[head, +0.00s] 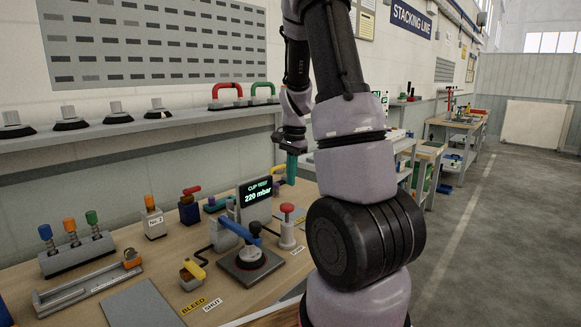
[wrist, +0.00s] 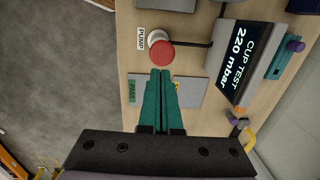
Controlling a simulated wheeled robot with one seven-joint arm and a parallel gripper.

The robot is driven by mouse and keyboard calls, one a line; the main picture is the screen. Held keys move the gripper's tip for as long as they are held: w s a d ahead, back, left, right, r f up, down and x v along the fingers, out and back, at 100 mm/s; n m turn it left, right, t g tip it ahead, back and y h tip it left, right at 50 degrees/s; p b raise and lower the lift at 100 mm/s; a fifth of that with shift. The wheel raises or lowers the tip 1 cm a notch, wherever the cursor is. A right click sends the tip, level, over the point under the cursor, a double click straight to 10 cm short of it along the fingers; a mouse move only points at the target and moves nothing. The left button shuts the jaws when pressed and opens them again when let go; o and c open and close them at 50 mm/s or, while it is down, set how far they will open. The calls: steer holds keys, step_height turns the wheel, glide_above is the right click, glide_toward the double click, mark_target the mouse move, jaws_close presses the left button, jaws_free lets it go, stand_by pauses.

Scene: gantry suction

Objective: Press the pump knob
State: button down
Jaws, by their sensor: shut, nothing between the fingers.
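The pump knob is a round red cap on a short white post; it shows in the head view (head: 287,208) right of the display and in the wrist view (wrist: 161,54) beside a PUMP label (wrist: 141,39). My gripper has teal fingers, closed together and empty. In the head view the gripper (head: 291,178) hangs above the bench, higher in the picture than the knob. In the wrist view the fingertips (wrist: 160,73) point down and appear just below the red cap in the picture. A gap shows between them and the knob in the head view.
The display (head: 256,191) reads CUP TEST 220 mbar and stands left of the knob. A suction cup with a blue lever (head: 250,256) is in front. A grey plate marked PASS (wrist: 190,92) lies beneath the fingers. Spring cups (head: 72,230) stand at left.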

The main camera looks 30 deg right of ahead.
steer(key=shift+d+r, duration=0.15)
steer(key=shift+r, duration=1.75)
steer(key=s+a+r+n+t+y, duration=0.1)
steer(key=s+a+r+n+t, duration=0.5)
steer(key=s+a+r+n, duration=0.4)
steer(key=s+a+r, duration=0.5)
steer(key=s+r, duration=0.3)
steer(key=s, duration=0.1)
steer(key=shift+a+t, duration=0.3)
steer(key=shift+a, duration=0.1)
stand_by(0.8)
